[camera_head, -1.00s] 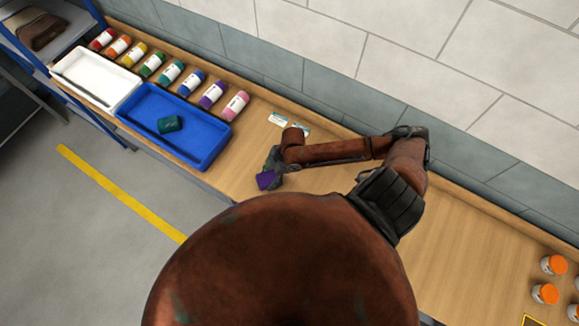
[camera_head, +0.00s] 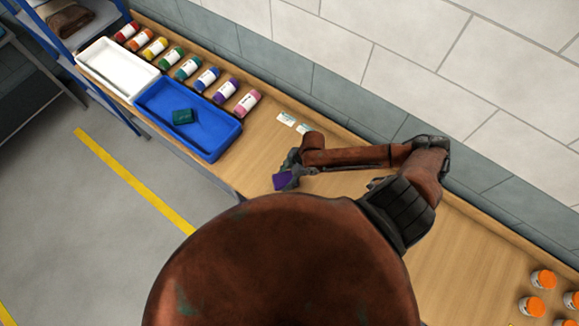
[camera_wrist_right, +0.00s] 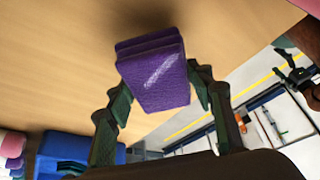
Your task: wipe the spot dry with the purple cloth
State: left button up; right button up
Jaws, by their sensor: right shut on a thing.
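The purple cloth (camera_head: 282,181) is a small folded block held at the end of my right arm, over the wooden counter. In the right wrist view the cloth (camera_wrist_right: 155,75) sits between the two fingers of my right gripper (camera_wrist_right: 160,95), which is shut on it. A pale streak shows on the cloth's face. In the head view my right gripper (camera_head: 290,172) is small and partly hidden by its arm. I cannot tell whether the cloth touches the counter. No wet spot can be made out on the counter.
A blue tray (camera_head: 222,144) with a dark green block (camera_head: 182,117) and a white tray (camera_head: 92,58) stand on the counter (camera_head: 262,150). Several coloured bottles line the wall. Orange-lidded jars (camera_head: 543,280) stand at the right.

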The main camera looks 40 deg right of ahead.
notch_tip(320, 180, up, 3)
jog(key=shift+s+f+p, duration=0.1)
jog(key=shift+p, duration=1)
jog(key=shift+r+p, duration=0.6)
jog(key=shift+r, duration=0.4)
jog(key=shift+r, duration=0.1)
